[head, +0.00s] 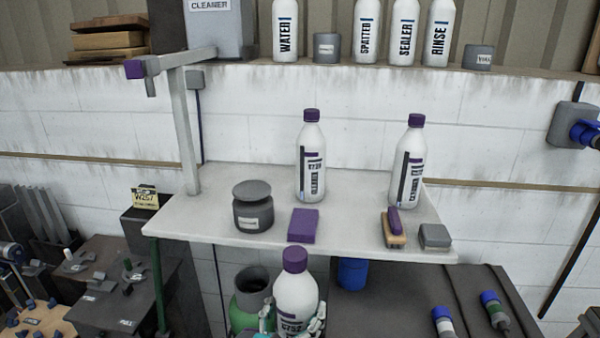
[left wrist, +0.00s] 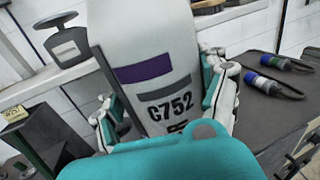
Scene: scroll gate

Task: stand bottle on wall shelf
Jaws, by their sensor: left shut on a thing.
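A white bottle with a purple cap (head: 296,285) is in front of and below the wall shelf's front edge in the head view. My left gripper (head: 293,322) is shut around its lower body, and the bottle is upright. In the left wrist view the bottle (left wrist: 150,75) fills the middle, with a purple stripe and "C752", between the fingers of my left gripper (left wrist: 165,110). The wall shelf (head: 215,215) is a light board. Two similar purple-capped bottles stand on it, one in the middle (head: 311,160) and one at right (head: 406,165). My right gripper is not in view.
The shelf also holds a dark lidded jar (head: 253,212), a purple block (head: 303,226), a brush (head: 394,230) and a grey block (head: 434,236). A post with an arm (head: 180,120) rises at its left. Bare shelf lies between jar and middle bottle, and between the two bottles.

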